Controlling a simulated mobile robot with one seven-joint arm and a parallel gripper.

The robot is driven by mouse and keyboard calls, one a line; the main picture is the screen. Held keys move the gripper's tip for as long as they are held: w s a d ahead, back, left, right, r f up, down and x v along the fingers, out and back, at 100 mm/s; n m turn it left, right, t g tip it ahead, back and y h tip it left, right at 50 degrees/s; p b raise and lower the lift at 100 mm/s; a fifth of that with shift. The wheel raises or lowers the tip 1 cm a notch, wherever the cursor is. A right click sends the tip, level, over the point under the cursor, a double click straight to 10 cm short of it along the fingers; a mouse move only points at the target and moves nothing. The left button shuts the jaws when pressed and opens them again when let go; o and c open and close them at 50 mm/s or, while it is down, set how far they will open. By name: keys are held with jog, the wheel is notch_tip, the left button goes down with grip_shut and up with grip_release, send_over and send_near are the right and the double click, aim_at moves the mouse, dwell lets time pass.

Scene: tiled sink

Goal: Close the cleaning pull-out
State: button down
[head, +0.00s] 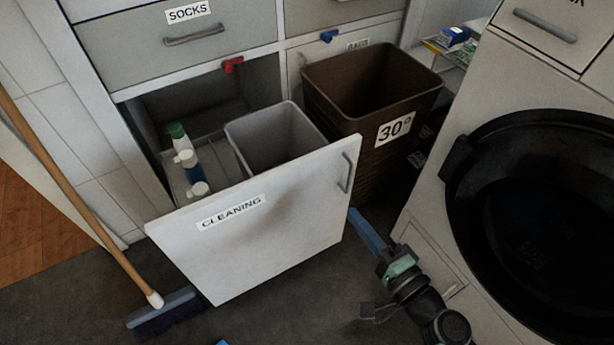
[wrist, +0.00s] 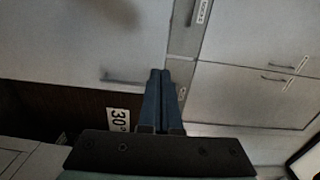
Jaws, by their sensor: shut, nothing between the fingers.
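The cleaning pull-out stands open in the head view, its white front (head: 262,225) labelled CLEANING out in front of the cabinet. A grey handle (head: 346,172) sits near the front's right edge. Behind the front are a grey bin (head: 282,140) and several bottles (head: 187,160). My gripper (head: 354,213) is shut and empty, its blue fingers close to the front's right edge, below the handle. I cannot tell whether they touch it. In the wrist view the shut fingers (wrist: 160,73) point up beside a pale panel (wrist: 75,35) with a handle.
A brown basket (head: 365,85) labelled 30° stands right of the pull-out. A washer with a round black door (head: 540,225) is at the right. A broom (head: 155,300) leans at the left, its head near the front's lower left corner. Dark floor lies ahead of the front.

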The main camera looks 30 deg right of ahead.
jog(key=f, duration=0.1)
jog(key=b, duration=0.4)
send_near(313, 165)
jog(key=w, duration=0.7)
jog(key=shift+a+f, duration=0.1)
jog(key=shift+a, duration=0.1)
